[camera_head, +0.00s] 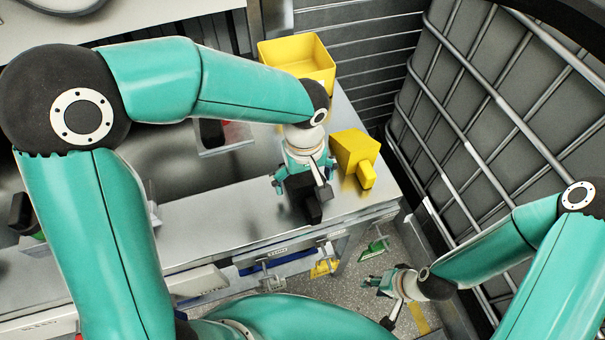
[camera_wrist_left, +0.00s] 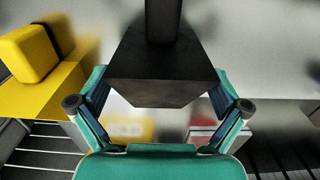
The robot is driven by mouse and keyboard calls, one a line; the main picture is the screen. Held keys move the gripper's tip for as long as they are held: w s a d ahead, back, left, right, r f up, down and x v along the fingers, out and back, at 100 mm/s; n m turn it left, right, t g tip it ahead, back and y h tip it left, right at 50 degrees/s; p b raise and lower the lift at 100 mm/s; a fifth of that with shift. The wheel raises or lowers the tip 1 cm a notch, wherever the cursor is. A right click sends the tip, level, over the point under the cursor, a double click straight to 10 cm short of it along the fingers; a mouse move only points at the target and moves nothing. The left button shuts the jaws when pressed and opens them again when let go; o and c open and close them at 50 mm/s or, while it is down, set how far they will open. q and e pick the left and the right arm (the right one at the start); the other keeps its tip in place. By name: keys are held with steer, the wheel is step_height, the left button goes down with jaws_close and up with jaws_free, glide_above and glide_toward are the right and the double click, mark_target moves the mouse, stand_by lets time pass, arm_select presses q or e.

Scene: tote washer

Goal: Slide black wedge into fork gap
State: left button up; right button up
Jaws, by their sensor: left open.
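The black wedge (camera_head: 309,206) is on the steel bench near its front right part. In the left wrist view the black wedge (camera_wrist_left: 160,80) is a dark tapered block with a narrower upright part behind it. My left gripper (camera_head: 304,180) is open above it, with one finger on each side of the wedge; I cannot tell whether they touch it. A yellow block (camera_head: 352,150) with a protruding tongue stands just right of the wedge, and it also shows in the left wrist view (camera_wrist_left: 40,85). I cannot make out a fork gap. My right gripper (camera_head: 385,290) hangs low, off the bench.
An open yellow bin (camera_head: 300,58) stands at the back of the bench (camera_head: 215,222). A caged grey tank (camera_head: 500,110) rises on the right beyond the bench edge. A dark recess lies left of the wedge, partly hidden by my left arm.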

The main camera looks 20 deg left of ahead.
mark_target(303, 177)
arm_select(q)
step_height(303, 177, up, 11)
steer(key=shift+w+r, duration=0.1)
steer(key=shift+r, duration=0.35)
steer(key=shift+f, duration=0.1)
stand_by(0.5)
